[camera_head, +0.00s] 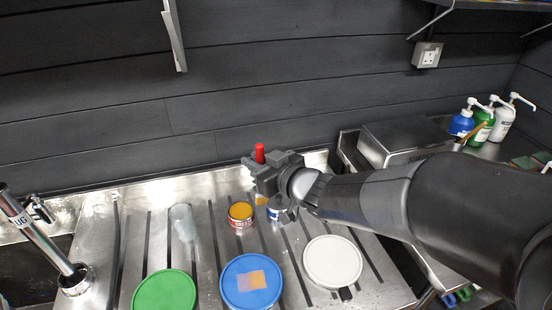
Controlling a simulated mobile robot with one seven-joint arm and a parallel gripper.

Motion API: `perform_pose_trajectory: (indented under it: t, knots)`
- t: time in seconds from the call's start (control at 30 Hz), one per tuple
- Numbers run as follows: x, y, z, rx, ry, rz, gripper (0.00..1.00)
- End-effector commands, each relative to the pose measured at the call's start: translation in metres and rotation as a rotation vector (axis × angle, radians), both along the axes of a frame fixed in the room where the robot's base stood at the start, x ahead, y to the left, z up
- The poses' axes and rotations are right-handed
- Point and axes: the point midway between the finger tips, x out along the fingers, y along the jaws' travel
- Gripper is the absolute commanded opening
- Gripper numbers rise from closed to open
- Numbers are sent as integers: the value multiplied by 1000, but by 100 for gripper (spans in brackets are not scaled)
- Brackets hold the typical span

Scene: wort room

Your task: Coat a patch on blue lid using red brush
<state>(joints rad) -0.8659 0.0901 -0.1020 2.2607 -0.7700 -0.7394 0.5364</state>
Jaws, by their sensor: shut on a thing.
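The blue lid (233,295) lies flat at the front middle of the metal counter, with a squarish patch (251,281) of orange and paler tan on its top. My gripper (263,178) is above the back of the counter, behind and above the blue lid and apart from it. It is shut on the red brush (259,153), whose red handle stands up above the fingers. An orange bit shows under the gripper, perhaps the brush tip. An open can of orange paint (241,211) stands just left of and below my gripper.
A green lid (164,291) and a white lid (333,261) flank the blue lid. A clear cup (183,222) stands left of the paint can. A blue-and-white container (274,214) is partly hidden under my gripper. A tap (45,240) is at left; pump bottles (481,122) at right.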

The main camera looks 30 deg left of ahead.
Motion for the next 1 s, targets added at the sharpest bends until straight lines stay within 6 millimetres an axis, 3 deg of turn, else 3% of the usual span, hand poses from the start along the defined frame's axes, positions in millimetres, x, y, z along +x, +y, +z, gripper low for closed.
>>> perform_pose_trajectory:
  t: [0.27,0.53,0.7,1.0]
  knots:
    - [-58,20,-18,-2,4,385,0]
    - [-123,3,-51,-1,5,820,0]
    - [-143,-13,-63,0,3,968,0]
    - [-149,-18,-75,1,1,1015,0]
